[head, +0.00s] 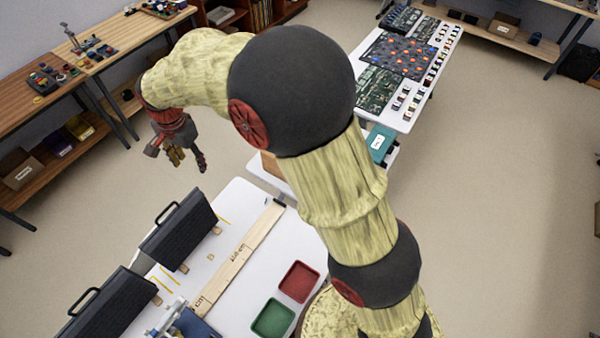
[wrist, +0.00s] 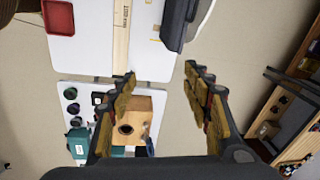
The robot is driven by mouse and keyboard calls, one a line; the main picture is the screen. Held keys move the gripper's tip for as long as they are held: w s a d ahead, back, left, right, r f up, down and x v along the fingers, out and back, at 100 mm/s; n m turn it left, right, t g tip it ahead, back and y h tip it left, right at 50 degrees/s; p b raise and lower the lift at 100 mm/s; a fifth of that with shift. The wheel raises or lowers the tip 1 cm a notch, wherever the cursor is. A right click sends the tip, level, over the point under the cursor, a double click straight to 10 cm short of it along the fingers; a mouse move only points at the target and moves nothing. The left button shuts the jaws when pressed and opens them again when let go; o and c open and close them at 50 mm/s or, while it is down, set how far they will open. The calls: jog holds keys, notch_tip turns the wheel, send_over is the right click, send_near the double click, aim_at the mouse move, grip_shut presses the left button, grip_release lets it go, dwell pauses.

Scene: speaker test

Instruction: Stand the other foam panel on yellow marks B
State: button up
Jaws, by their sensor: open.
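Two dark grey foam panels with black top handles stand on the white table in the head view. One panel (head: 180,238) is farther back, the other (head: 108,306) nearer at lower left. Small wooden feet show at their bases. Thin yellow marks (head: 167,277) lie beside the panels; I cannot read their letters surely. Part of one panel (wrist: 176,22) shows at the top of the wrist view. My gripper (head: 187,160) is open and empty, up in the air beyond the table's far left end. Its spread fingers (wrist: 160,75) hold nothing in the wrist view.
A long wooden strip (head: 238,258) lies along the table. A red tray (head: 299,282) and green tray (head: 272,318) stand at its right. A wooden box with a round hole (wrist: 148,108) stands on another white surface. Wooden workbenches (head: 30,107) are at left.

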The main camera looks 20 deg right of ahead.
jog(key=s+d+r+n+t, duration=0.1)
jog(key=s+d+r+n, duration=0.1)
jog(key=s+d+r, duration=0.6)
jog(key=s+d+r+n+t, duration=0.1)
jog(key=d+r, duration=0.5)
jog(key=d, duration=0.5)
jog(key=s+d+r+n+t, duration=0.1)
jog(key=s+d+n, duration=0.1)
jog(key=s+d, duration=0.5)
jog(key=s+d+n+t, duration=0.1)
jog(key=s+d+n, duration=0.1)
jog(key=s+d, duration=0.4)
jog(key=s, duration=0.5)
jog(key=shift+d+r+n+h, duration=0.3)
jog(key=shift+d+r+h, duration=0.1)
jog(key=shift+s, duration=0.1)
notch_tip(320, 180, down, 20)
jog(key=b, duration=2)
